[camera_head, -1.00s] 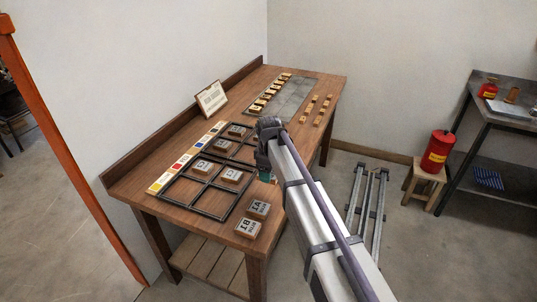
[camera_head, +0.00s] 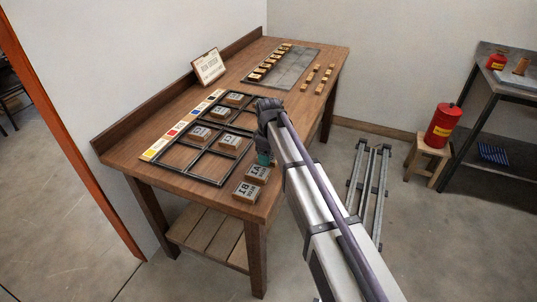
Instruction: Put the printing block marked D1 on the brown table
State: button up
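The block that appears to be D1 (camera_head: 229,142) lies label up in the black divided frame (camera_head: 178,175), in its right-hand compartment of the middle part; its small lettering is hard to read. The frame lies on the brown wooden table (camera_head: 215,194). My gripper (camera_head: 263,158) is over the table's right edge, to the right of this block and apart from it. It points away from the camera, and my arm hides most of it, so its opening and anything between its fingers cannot be seen.
Two blocks, apparently A1 (camera_head: 258,174) and B1 (camera_head: 246,192), lie outside the frame near the table's front right corner. Other blocks (camera_head: 199,135) sit in the frame. A colour strip (camera_head: 170,140), a sign (camera_head: 208,68) and a grey plate (camera_head: 290,67) are also on the table.

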jog(key=shift+o, duration=1.4)
jog(key=shift+r, duration=0.1)
notch_tip(320, 180, up, 12)
jog(key=p, duration=1.2)
jog(key=shift+r, duration=0.1)
jog(key=s+d+m, duration=0.7)
jog(key=s+d, duration=0.3)
jog(key=s, duration=0.2)
jog(key=s+d+m, duration=0.7)
jog(key=s+d, duration=0.3)
jog(key=s, duration=0.3)
jog(key=shift+s+d, duration=0.25)
jog(key=shift+d, duration=0.05)
